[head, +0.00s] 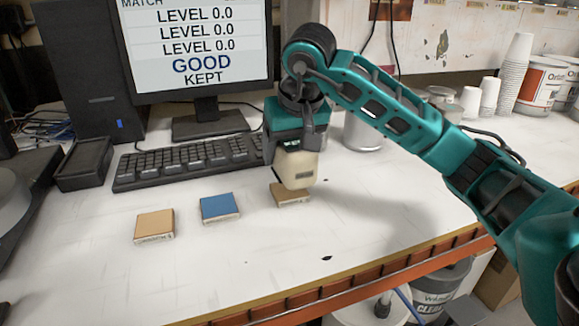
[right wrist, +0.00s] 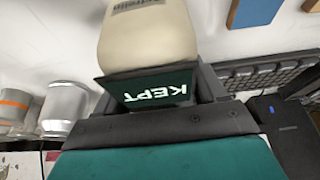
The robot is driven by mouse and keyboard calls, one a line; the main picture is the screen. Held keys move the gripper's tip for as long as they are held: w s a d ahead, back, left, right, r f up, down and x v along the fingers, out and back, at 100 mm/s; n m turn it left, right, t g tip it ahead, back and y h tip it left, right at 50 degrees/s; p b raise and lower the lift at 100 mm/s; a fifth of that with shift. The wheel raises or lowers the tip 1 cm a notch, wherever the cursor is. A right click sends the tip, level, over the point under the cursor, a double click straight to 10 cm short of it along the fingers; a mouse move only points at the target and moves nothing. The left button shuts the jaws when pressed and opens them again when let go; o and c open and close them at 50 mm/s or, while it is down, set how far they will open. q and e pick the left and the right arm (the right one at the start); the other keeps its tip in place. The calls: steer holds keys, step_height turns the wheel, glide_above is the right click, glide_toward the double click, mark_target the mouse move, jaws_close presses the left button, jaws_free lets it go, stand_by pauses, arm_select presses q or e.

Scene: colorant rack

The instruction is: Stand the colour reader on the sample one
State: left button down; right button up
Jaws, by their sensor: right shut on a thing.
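My right gripper (head: 290,145) points down and is shut on the cream colour reader (head: 297,170). The reader is upright over the right-hand tan sample block (head: 291,196), with its lower end at the block's top; I cannot tell if it touches. In the right wrist view the reader (right wrist: 148,38) fills the top middle, and its small dark display (right wrist: 157,90) reads KEPT. A blue sample block (head: 220,208) and another tan block (head: 154,226) lie in a row to the left. Labels on the blocks' front edges are too small to read. My left gripper is not in view.
The monitor (head: 196,45) reads MATCH, LEVEL 0.0 on several lines, GOOD and KEPT. A keyboard (head: 190,160) lies behind the blocks. A metal can (head: 364,132) stands behind my right arm. White cups (head: 515,70) and paint tins stand at right.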

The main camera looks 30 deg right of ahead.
step_height(320, 180, down, 3)
steer(key=shift+r, duration=0.2)
steer(key=shift+f, duration=0.35)
steer(key=shift+f+b, duration=0.2)
steer(key=shift+b, duration=0.15)
steer(key=o, duration=1.7)
steer(key=shift+o, duration=0.2)
